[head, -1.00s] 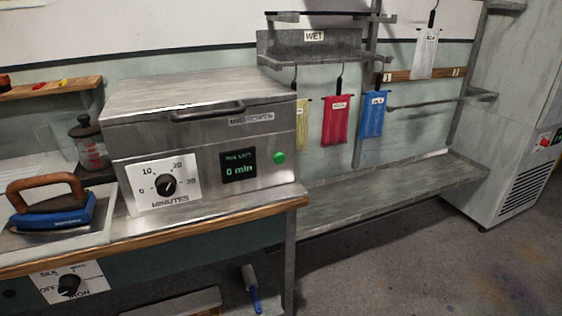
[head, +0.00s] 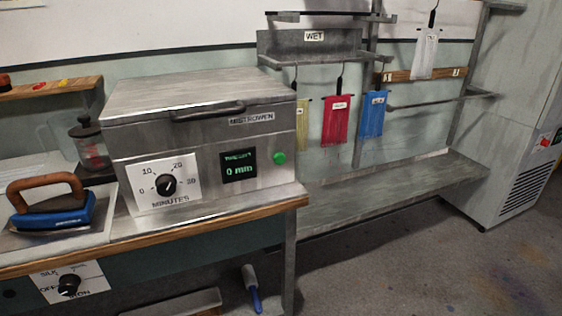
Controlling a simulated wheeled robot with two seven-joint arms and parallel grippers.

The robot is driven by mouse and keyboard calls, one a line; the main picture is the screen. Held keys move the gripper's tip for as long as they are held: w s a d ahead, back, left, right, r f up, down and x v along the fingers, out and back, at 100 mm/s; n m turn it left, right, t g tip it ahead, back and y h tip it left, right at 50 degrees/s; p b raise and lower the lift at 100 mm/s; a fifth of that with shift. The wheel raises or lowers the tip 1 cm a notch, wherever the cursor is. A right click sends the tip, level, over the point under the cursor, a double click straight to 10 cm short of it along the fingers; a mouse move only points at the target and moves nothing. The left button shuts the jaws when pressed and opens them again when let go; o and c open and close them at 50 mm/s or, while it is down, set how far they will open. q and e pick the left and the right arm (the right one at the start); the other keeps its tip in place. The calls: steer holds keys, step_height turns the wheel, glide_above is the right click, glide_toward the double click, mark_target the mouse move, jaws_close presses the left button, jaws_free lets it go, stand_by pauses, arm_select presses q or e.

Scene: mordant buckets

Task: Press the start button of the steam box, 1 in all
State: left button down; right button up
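The steam box (head: 205,115) is a grey metal box with a closed lid and a front handle. It stands on the bench at the left in the head view. Its round green start button (head: 279,158) is on the front, at the right of a dark display (head: 238,166) with green text that reads about 0 min. A black minutes dial (head: 166,185) on a white plate is at the left of the front; its exact setting is hard to read. Neither of my grippers is in view.
A blue iron (head: 55,212) with a brown handle rests on the bench (head: 240,205) left of the box. A lidded jar (head: 88,143) stands behind it. Red (head: 335,120) and blue (head: 373,113) samples hang at the right. The floor (head: 400,265) in front is clear.

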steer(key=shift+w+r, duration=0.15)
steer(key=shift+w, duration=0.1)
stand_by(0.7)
